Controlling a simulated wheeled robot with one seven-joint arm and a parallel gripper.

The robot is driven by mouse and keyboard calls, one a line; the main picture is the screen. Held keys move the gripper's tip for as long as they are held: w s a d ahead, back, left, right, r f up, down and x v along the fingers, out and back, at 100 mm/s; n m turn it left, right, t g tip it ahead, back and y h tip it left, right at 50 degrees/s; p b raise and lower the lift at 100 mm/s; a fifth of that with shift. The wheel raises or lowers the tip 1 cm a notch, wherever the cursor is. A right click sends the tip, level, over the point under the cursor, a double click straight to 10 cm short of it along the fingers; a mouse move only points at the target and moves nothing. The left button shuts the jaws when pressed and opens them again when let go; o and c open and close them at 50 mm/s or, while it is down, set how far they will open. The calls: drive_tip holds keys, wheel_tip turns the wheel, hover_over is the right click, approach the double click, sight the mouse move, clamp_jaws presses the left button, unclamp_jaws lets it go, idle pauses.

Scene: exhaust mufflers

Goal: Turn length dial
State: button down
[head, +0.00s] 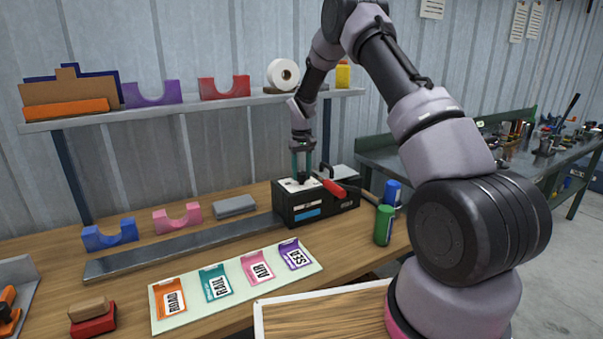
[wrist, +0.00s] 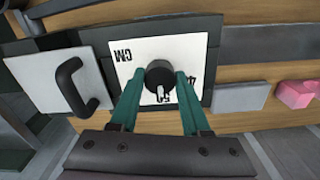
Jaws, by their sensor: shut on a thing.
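The length dial (wrist: 159,76) is a round black knob with a white mark. It sits on a white plate (wrist: 125,52) printed with "CM" and numbers, upside down in the wrist view. The plate is on top of a black box machine (head: 290,207) on the workbench. My gripper (wrist: 158,92) is over the plate with its teal fingers on either side of the knob, shut on it. In the head view my gripper (head: 303,172) points straight down onto the machine's top, and the dial is mostly hidden by the fingers.
A grey block (head: 234,207) and a card strip (head: 237,288) lie to the left. A shelf (head: 180,108) runs behind.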

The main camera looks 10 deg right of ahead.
sight(302, 173)
drive_tip(key=n, duration=0.6)
drive_tip(key=shift+n, duration=0.3)
drive_tip(key=n, duration=0.5)
drive_tip(key=shift+n, duration=0.4)
drive_tip(key=shift+c, duration=1.8)
unclamp_jaws()
wheel_tip(302, 173, up, 11)
